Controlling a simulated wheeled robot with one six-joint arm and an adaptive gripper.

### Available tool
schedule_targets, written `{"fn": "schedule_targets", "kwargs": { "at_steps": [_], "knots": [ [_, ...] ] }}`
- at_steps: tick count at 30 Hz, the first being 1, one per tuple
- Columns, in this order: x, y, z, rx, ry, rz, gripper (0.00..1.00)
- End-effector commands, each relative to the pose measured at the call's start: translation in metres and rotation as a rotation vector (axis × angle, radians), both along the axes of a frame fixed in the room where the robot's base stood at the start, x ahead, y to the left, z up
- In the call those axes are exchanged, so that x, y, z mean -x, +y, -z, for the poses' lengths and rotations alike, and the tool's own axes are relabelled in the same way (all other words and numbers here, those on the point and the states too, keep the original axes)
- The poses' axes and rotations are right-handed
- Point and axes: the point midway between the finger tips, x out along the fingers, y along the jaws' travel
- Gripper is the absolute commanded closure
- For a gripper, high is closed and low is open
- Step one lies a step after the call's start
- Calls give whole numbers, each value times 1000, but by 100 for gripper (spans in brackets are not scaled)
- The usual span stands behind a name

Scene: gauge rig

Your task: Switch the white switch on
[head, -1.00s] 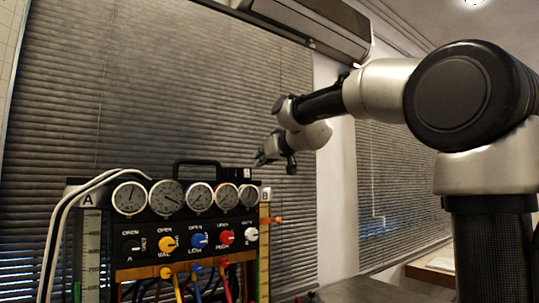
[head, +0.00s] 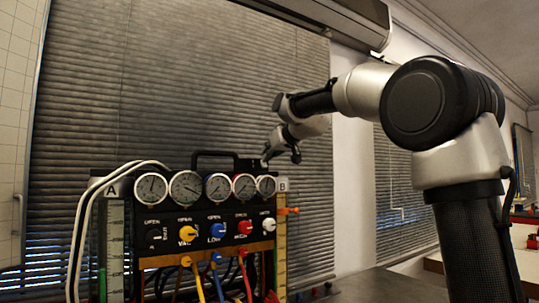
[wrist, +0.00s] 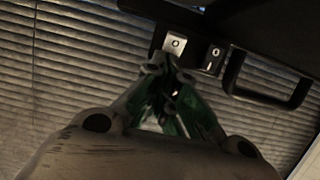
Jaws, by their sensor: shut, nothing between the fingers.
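In the head view my gripper (head: 266,160) is above the right end of the gauge rig (head: 205,211). The white switch is too small or hidden to make out there.
A black carry handle (head: 213,154) stands on top of the rig; it shows at right in the wrist view (wrist: 270,95). Several gauges and coloured knobs line the front. White hoses (head: 88,205) curve at left. Blinds (head: 200,80) hang behind.

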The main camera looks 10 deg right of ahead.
Motion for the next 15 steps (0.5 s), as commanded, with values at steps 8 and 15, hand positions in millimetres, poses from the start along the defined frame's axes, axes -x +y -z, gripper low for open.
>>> {"fn": "schedule_targets", "kwargs": {
  "at_steps": [8,15],
  "knots": [
    [0,0,3,-4,0,-1,100],
    [0,0,-7,-2,-2,-2,100]
  ]
}}
